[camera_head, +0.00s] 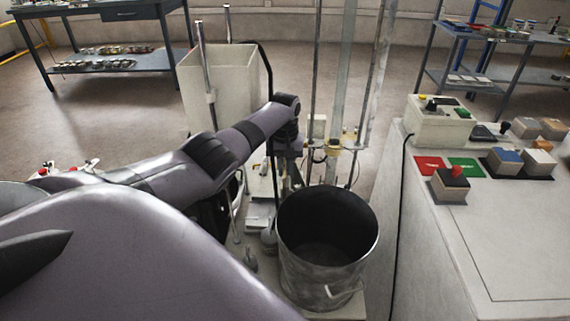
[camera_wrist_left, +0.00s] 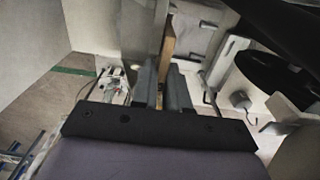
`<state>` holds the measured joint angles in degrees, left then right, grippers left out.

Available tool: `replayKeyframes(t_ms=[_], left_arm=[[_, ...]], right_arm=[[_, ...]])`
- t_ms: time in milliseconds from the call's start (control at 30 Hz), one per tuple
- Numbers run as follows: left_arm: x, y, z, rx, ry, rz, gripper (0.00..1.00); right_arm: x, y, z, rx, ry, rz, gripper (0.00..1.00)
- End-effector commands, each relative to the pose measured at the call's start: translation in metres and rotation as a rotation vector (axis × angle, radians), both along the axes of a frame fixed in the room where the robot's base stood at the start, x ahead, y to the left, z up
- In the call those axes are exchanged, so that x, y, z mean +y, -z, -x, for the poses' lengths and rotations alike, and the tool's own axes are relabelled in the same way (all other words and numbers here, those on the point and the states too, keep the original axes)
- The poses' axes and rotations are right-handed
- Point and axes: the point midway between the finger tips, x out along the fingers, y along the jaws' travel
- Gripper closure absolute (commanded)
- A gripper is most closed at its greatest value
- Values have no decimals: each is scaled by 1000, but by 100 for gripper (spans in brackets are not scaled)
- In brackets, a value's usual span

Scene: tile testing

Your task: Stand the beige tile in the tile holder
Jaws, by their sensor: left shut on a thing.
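My left gripper (camera_wrist_left: 165,88) is shut on the beige tile (camera_wrist_left: 168,38), whose narrow edge shows as a thin tan strip between and beyond the two fingers in the left wrist view. In the head view my left arm reaches from the lower left to the test rig, and its gripper (camera_head: 303,146) is beside the rig's upright rods, partly hidden by the wrist. Pale yellowish parts show by the rods there; I cannot tell which is tile and which is tile holder. A grey plate (camera_wrist_left: 196,42) stands close to the tile's right side. My right gripper is not in view.
A metal bucket (camera_head: 328,240) stands below and right of the gripper. A tall pale bin (camera_head: 222,85) is behind the arm. A control bench (camera_head: 500,235) with buttons and blocks fills the right side. Upright rods (camera_head: 370,85) rise close to the gripper.

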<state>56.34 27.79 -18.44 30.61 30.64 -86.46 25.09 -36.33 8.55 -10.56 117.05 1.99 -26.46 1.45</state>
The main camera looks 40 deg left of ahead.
Motion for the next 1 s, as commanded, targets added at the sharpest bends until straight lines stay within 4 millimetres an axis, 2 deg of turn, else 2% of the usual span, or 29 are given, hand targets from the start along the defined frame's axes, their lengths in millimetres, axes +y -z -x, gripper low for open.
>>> replayKeyframes(t_ms=[1000], left_arm=[[0,26,0,-1,0,0,100]], right_arm=[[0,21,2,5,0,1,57]])
